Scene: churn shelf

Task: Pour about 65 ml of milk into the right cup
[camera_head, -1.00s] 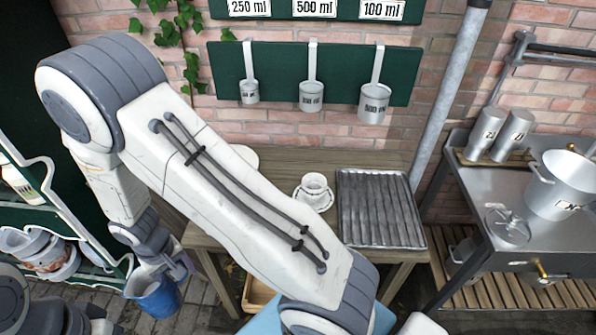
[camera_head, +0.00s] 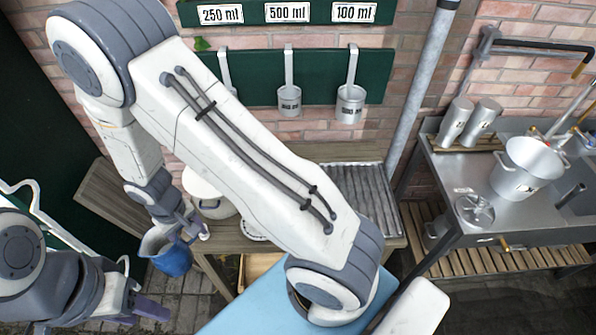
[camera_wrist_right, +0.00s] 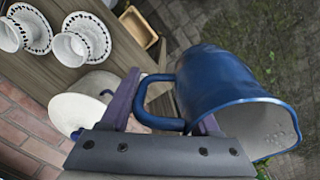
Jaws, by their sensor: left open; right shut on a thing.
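My right gripper (camera_head: 190,232) is shut on the handle of a blue enamel jug (camera_head: 168,262), which hangs in front of the wooden table's left end. In the right wrist view the jug (camera_wrist_right: 215,85) shows its pale inside; I cannot tell the milk level. Two white cups on patterned saucers show there: a farther cup (camera_wrist_right: 10,36), apparently the right one, and a nearer cup (camera_wrist_right: 70,48). In the head view my right arm hides the cups; only a saucer edge (camera_head: 252,232) shows. My left gripper (camera_head: 148,306) is open and empty at lower left.
A white lidded pot (camera_head: 208,200) stands on the wooden table (camera_head: 105,195) close to the jug. A ribbed metal tray (camera_head: 365,195) lies at the table's right. Measuring ladles (camera_head: 350,103) hang on the wall. A metal sink bench (camera_head: 450,160) stands at right.

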